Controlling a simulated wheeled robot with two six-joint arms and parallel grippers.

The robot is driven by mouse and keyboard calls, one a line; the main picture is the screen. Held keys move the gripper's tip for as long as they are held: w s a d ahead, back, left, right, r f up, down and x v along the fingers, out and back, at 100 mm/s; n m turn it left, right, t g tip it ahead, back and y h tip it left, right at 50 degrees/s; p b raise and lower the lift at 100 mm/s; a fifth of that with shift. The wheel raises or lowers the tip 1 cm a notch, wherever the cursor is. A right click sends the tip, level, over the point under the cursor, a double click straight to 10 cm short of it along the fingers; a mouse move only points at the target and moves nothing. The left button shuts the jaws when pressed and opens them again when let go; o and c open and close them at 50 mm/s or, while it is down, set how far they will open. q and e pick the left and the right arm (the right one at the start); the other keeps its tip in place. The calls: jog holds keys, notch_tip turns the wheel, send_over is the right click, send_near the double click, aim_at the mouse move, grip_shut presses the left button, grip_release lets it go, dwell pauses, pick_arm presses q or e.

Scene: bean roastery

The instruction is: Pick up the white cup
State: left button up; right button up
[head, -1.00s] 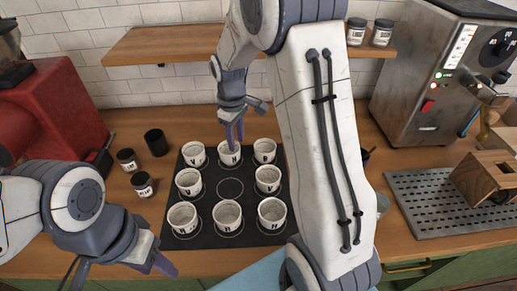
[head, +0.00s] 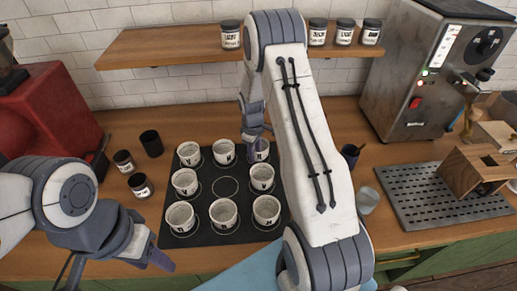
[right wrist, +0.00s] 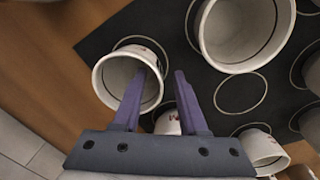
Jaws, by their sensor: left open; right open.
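Several white cups stand upright on a black mat (head: 225,229), around an empty ringed spot in its middle. My right gripper (head: 254,152) is open at the back-right cup (head: 262,157) and partly covers it. In the right wrist view, my right gripper (right wrist: 158,100) has one finger across the opening of a white cup (right wrist: 104,84) and the other beside that cup's rim. I cannot tell whether either finger touches it. A second cup (right wrist: 167,123) shows partly between the fingers. My left gripper (head: 150,257) is open and empty, front left of the mat.
Dark jars (head: 140,185) and a black cup (head: 152,143) stand left of the mat. A clear glass (head: 367,200), a drip tray (head: 410,205) and a wooden box (head: 470,174) are at the right. A wooden shelf (head: 170,47) with jars hangs behind.

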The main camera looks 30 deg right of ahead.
jog(key=shift+f, duration=0.5)
grip_shut()
dwell(1.1)
